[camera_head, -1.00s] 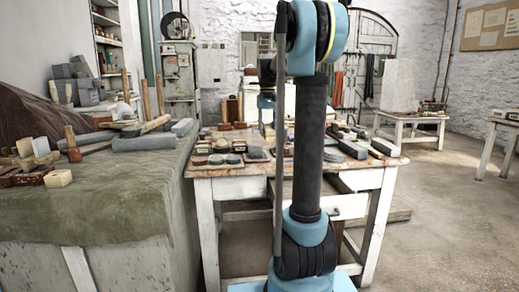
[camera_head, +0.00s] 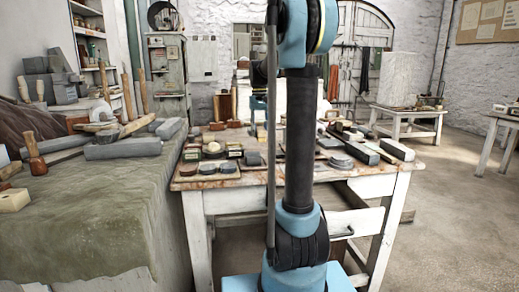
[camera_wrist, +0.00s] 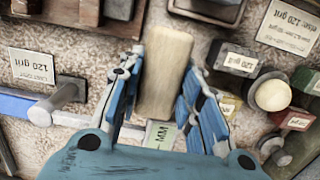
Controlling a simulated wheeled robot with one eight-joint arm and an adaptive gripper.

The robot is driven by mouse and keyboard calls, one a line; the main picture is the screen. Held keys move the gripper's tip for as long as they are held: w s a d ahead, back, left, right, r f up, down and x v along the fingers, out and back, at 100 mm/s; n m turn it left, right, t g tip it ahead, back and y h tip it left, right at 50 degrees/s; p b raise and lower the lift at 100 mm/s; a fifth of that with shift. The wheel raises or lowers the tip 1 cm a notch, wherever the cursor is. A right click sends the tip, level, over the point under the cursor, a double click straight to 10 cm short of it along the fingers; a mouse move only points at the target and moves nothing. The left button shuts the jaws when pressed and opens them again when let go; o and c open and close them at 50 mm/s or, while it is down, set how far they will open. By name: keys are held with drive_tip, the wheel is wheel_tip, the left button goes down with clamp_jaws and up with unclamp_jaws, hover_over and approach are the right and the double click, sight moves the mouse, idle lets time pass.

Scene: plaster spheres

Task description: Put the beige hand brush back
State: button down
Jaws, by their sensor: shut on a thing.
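The beige hand brush (camera_wrist: 166,85) shows in the wrist view as a plain, pale wooden block, lengthwise between the fingers. My gripper (camera_wrist: 163,62) is shut on it, one blue finger along each side. In the head view my arm hides the gripper and the brush.
The worktable (camera_head: 215,183) holds blocks, tins and labelled tools. In the wrist view, a knobbed block (camera_wrist: 272,95) lies right of my gripper and a "120 grit" card (camera_wrist: 33,65) left. A cloth-covered bench (camera_head: 85,215) stands left. Open floor (camera_head: 465,225) is at right.

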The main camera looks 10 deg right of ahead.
sight(260, 128)
drive_tip(key=shift+f, duration=3.25)
drive_tip(key=c, duration=1.2)
unclamp_jaws()
drive_tip(key=shift+f, duration=0.1)
drive_tip(key=shift+o, duration=0.2)
drive_tip(key=r, duration=0.4)
drive_tip(key=w+r, duration=0.1)
drive_tip(key=r, duration=0.7)
drive_tip(key=shift+w, duration=0.15)
